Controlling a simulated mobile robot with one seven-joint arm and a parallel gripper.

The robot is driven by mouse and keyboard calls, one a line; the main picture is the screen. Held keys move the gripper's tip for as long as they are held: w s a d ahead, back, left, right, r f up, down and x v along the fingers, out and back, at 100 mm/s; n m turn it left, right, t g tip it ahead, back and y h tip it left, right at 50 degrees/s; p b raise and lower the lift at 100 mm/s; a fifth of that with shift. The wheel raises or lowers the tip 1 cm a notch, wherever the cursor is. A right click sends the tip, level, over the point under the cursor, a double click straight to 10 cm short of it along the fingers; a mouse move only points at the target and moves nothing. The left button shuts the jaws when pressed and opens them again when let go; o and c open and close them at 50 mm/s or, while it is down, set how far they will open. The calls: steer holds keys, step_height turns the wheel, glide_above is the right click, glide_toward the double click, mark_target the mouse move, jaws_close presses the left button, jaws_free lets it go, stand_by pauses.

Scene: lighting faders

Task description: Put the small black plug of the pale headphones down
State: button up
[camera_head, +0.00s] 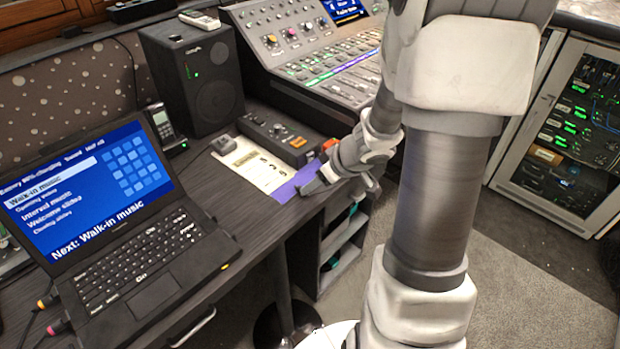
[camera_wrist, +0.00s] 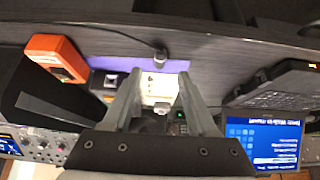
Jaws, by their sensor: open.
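In the wrist view, a small black plug (camera_wrist: 160,56) with a dark cable lies over the purple edge (camera_wrist: 115,46) of a cream sheet on the dark desk. My gripper (camera_wrist: 160,74) is open, with the plug between and just past its fingertips in the picture; nothing is gripped. I cannot tell whether the fingers touch the plug. In the head view my gripper (camera_head: 312,186) is low at the desk's front edge by the purple strip (camera_head: 297,183), and the plug cannot be made out. The pale headphones are not visible.
An orange box (camera_wrist: 57,57) stands beside the strip. A black control box (camera_head: 270,138) is behind the cream sheet (camera_head: 245,160). An open laptop (camera_head: 130,255) fills the left, a speaker (camera_head: 195,75) and mixing desk (camera_head: 315,60) the back. Open shelves (camera_head: 343,262) are below.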

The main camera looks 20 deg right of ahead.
steer(key=p+v, duration=0.4)
steer(key=v, duration=0.3)
stand_by(0.4)
step_height(320, 180, up, 20)
steer(key=w+d+m+t+h+p, duration=0.1)
steer(key=w+m+t+h+p, duration=0.2)
steer(key=h+p, duration=0.25)
steer(key=s+a+r+g+y+p, duration=0.1)
steer(key=s+a+r, duration=0.1)
steer(key=s+a, duration=0.2)
steer(key=s+a+r+m+g+y+p, duration=0.1)
steer(key=s+a+r, duration=0.2)
steer(key=s+a, duration=0.2)
steer(key=s+a+r+g+y+p, duration=0.1)
steer(key=s+a, duration=0.3)
steer(key=s, duration=0.5)
steer(key=shift+a+r+g, duration=0.35)
steer(key=shift+r+g, duration=0.05)
steer(key=shift+r, duration=0.4)
